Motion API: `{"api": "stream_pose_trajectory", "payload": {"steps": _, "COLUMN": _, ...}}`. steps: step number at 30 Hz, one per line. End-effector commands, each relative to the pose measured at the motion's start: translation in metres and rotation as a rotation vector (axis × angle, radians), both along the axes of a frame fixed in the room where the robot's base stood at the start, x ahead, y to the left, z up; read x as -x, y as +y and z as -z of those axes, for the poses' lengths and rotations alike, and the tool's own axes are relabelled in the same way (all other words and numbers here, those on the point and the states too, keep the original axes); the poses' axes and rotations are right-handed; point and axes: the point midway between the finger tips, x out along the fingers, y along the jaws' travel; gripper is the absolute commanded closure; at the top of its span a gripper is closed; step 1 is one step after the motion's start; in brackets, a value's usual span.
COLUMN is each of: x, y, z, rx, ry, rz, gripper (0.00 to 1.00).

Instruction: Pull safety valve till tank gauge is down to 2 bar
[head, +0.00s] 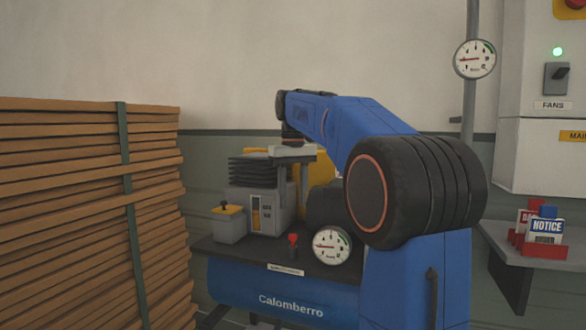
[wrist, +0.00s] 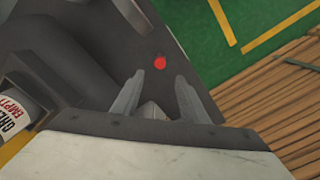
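The blue tank (head: 300,299), lettered "Calomberro", stands low in the middle of the head view with a dark top plate. The safety valve, a small red knob (head: 293,239) on a dark stem, stands upright on the plate. The tank gauge (head: 331,246), a round white dial, is just right of it; its needle points left, but the numbers are too small to read surely. My gripper (head: 292,202) points down above the knob. In the wrist view, the fingers (wrist: 160,78) are apart and empty, and the red knob (wrist: 160,62) shows beyond the tips, not touched.
A grey compressor block (head: 262,206) and a smaller yellow-topped box (head: 229,222) stand left of the valve. A tall stack of boards (head: 80,215) fills the left.

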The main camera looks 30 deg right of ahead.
Motion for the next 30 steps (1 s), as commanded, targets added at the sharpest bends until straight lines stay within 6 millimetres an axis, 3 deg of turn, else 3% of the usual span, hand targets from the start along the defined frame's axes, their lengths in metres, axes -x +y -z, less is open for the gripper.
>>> {"api": "stream_pose_trajectory", "payload": {"steps": 6, "x": -0.001, "y": 0.000, "z": -0.044, "rx": 0.000, "ry": -0.003, "rz": 0.000, "gripper": 0.60}}
{"api": "stream_pose_trajectory", "payload": {"steps": 12, "x": -0.001, "y": 0.000, "z": -0.074, "rx": 0.000, "ry": -0.001, "rz": 0.000, "gripper": 0.60}}
{"api": "stream_pose_trajectory", "payload": {"steps": 19, "x": 0.000, "y": 0.000, "z": -0.089, "rx": 0.000, "ry": 0.000, "rz": 0.000, "gripper": 0.60}}
{"api": "stream_pose_trajectory", "payload": {"steps": 30, "x": 0.000, "y": 0.000, "z": -0.090, "rx": 0.000, "ry": 0.000, "rz": 0.000, "gripper": 0.60}}
